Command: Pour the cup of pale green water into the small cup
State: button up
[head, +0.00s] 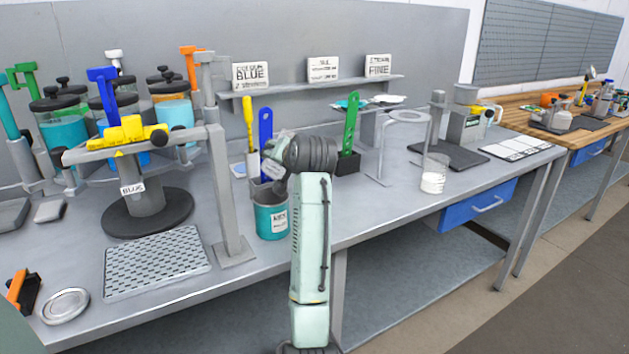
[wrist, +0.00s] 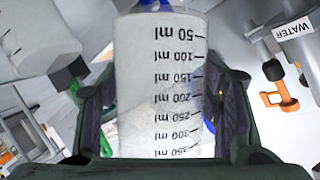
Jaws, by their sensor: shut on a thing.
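My gripper (wrist: 165,112) is shut on a clear cup (wrist: 160,75) with black millilitre marks; a finger lies on each side of it. The marks read upside down in the wrist view. Its contents look greyish white there, and I cannot make out a pale green colour. In the head view my gripper (head: 272,166) is small and partly hidden by my own wrist, above a teal can (head: 271,222) with a white label. Another clear cup (head: 434,175) with white contents stands upright on the bench at the right. I cannot tell which vessel is the small cup.
A stand with a yellow clamp (head: 130,134) and a grey post (head: 226,190) are left of my arm. A holder with a green paddle (head: 350,125) stands behind. A ring stand (head: 408,118) is near the right cup. The bench front between can and right cup is clear.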

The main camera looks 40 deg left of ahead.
jog(key=shift+w+d+f+m, duration=0.15)
jog(key=shift+w+d+m, duration=0.05)
jog(key=shift+w+m, duration=0.1)
jog(key=shift+r+g, duration=0.2)
jog(key=shift+g, duration=0.2)
jog(key=shift+r+m+y, duration=0.35)
jog(key=shift+m+y, duration=0.05)
jog(key=shift+m, duration=0.2)
dwell(1.0)
jog(key=shift+f+m+g+y, duration=0.45)
jog(key=shift+m+g+y, duration=0.15)
jog(key=shift+m, duration=0.6)
dwell(4.5)
